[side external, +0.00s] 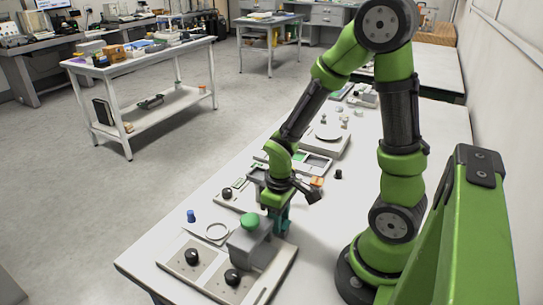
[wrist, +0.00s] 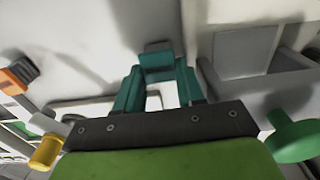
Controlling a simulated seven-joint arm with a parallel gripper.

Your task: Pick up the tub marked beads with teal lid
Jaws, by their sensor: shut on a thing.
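My gripper (side external: 281,222) is low over the near part of the white table, just right of a grey block with a green cap. In the wrist view my gripper (wrist: 157,75) has its teal fingers drawn in towards each other, shut on a small teal thing (wrist: 157,62) at their tips. Its colour fits a teal lid, but it nearly matches the fingers. No beads marking can be read, and the tub's body cannot be made out. In the side view the arm and fingers hide what is held.
The grey block (side external: 249,246) with its green cap (side external: 250,221) stands close left of my gripper, on a panel with black knobs (side external: 232,277). A blue piece (side external: 191,215) is further left. A round-plated scale (side external: 327,132) stands behind. Bare table (side external: 318,237) lies to the right.

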